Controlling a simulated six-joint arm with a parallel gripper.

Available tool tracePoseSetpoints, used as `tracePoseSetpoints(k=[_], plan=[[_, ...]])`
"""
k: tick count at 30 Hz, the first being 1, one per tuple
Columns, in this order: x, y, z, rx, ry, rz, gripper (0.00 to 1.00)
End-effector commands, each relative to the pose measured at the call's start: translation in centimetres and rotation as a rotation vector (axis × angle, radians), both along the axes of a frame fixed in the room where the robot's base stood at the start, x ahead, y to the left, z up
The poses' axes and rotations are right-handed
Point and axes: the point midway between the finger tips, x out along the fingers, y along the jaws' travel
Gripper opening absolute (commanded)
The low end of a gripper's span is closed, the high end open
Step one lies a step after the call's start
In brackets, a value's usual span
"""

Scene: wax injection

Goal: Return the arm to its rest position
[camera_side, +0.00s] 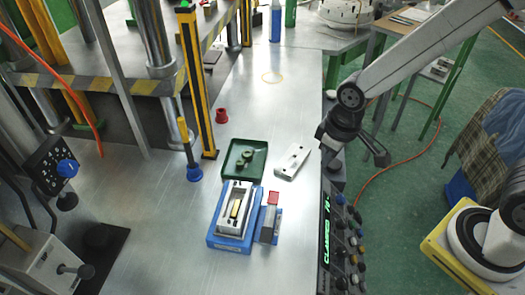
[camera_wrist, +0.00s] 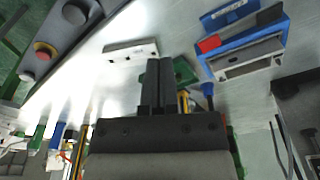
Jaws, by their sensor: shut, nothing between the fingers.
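My gripper (camera_wrist: 158,64) shows in the wrist view with its two dark fingers together and nothing between them. In the side view my dark wrist (camera_side: 342,122) hangs above the right edge of the metal table, beyond the control panel; the fingers are hard to make out there. The blue fixture (camera_side: 228,243) with a metal mould in it stands on the table, apart from my gripper. It also shows at the upper right of the wrist view (camera_wrist: 245,48). A pale metal plate (camera_side: 292,161) lies on the table, left of my wrist.
A green tray (camera_side: 257,158) with small round parts lies behind the fixture. A red-topped block (camera_side: 272,198) stands beside the fixture. A control panel (camera_side: 325,240) with knobs lines the table's right edge. A yellow-black post (camera_side: 197,85) and press columns stand left.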

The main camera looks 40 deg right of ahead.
Motion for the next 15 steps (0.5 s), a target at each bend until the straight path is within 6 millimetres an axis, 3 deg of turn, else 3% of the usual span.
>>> tracePoseSetpoints(k=[1,6,10,15], plan=[[-0.5,-1.8,0.3,0.005,-0.015,-0.057,0.0],[-2.2,-5.7,0.8,0.016,-0.058,-0.202,0.0],[-3.2,-7.3,0.9,0.019,-0.077,-0.269,0.0],[-3.7,-8.0,0.9,0.02,-0.087,-0.3,0.0]])
